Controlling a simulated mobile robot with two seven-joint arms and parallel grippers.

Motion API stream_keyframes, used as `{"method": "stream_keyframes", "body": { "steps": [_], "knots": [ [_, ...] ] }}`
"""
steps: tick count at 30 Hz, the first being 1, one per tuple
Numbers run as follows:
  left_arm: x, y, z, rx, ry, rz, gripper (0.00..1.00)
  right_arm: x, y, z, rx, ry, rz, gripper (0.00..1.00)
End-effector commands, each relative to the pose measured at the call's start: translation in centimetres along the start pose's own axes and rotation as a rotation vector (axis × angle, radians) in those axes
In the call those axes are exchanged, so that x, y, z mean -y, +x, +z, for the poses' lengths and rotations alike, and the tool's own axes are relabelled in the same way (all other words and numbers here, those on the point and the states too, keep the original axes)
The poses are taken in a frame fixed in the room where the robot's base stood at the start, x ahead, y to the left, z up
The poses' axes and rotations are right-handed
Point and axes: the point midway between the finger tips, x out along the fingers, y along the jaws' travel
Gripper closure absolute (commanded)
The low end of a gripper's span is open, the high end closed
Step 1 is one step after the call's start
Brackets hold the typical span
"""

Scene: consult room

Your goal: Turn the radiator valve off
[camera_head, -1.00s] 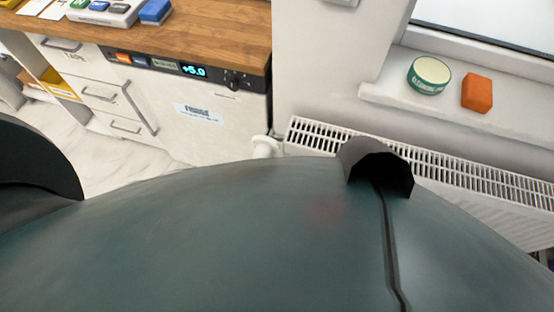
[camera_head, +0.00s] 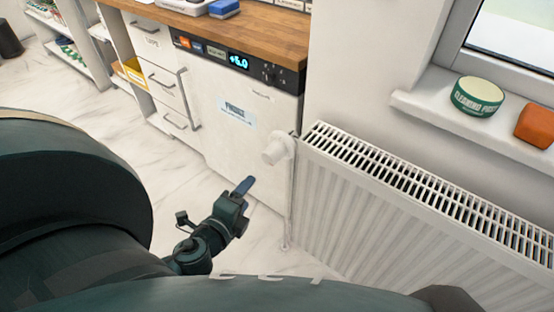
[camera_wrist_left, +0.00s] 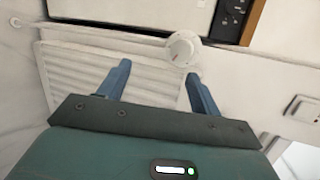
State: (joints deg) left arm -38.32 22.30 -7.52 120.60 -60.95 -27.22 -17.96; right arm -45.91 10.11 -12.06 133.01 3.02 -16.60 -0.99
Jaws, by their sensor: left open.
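The white radiator valve (camera_head: 277,148) is a round knob at the left end of the white radiator (camera_head: 400,210), close to the fridge's right edge. In the left wrist view the valve knob (camera_wrist_left: 183,48) shows its round face with a small marking, too small to read. My left gripper (camera_head: 246,186) is below and to the left of the valve in the head view, apart from it. In the left wrist view its two blue fingers (camera_wrist_left: 157,82) are spread and empty, with the knob beyond their tips. My right gripper is not in view.
A fridge (camera_head: 235,125) with a lit display stands left of the radiator under a wooden worktop (camera_head: 265,32). A green tin (camera_head: 477,97) and an orange block (camera_head: 535,126) sit on the windowsill (camera_head: 425,108).

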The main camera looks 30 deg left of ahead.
Motion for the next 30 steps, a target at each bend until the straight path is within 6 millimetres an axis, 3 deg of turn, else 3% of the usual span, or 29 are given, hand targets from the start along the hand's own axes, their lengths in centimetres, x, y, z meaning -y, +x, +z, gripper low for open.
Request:
{"method": "stream_keyframes", "body": {
  "steps": [3,6,12,20,30],
  "knots": [
    [0.0,1.6,1.5,0.019,0.470,-0.142,0.36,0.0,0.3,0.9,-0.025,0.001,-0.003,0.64],
    [0.5,2.4,2.0,0.036,0.823,-0.245,0.36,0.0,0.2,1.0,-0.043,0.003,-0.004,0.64],
    [0.7,3.1,2.0,0.063,1.298,-0.378,0.36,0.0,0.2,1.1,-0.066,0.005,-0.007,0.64],
    [1.2,4.2,1.8,0.078,1.450,-0.421,0.36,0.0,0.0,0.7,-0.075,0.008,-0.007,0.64],
    [3.4,10.1,0.5,0.080,1.441,-0.421,0.36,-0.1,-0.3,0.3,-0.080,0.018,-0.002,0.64]
  ]
}}
